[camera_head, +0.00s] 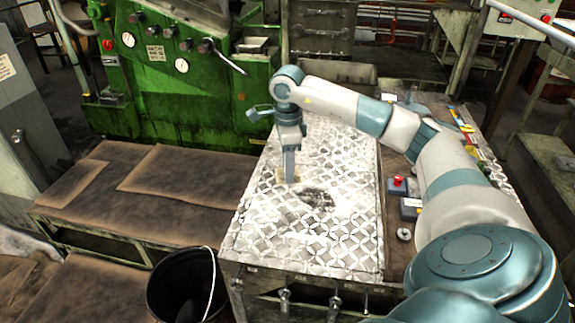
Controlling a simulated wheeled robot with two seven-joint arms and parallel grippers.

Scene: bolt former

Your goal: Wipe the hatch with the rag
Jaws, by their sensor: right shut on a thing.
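The hatch (300,240) is a pale metal plate with a diamond tread pattern, on top of the bench in the middle of the view. A dark smudge (319,198) marks its surface near the middle. My right gripper (289,180) points down over the hatch, just left of and behind the smudge. It is shut on a small beige thing that looks like the rag (280,174), mostly hidden behind the fingers. The rag appears to be at the plate's surface, but I cannot tell how firmly it touches. My left gripper is out of view.
A control strip with a red button (398,183) runs along the hatch's right side, partly behind my right arm. A black bucket (170,287) stands at the front left. A green machine (175,75) stands behind. Brown-topped low benches (150,220) lie left.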

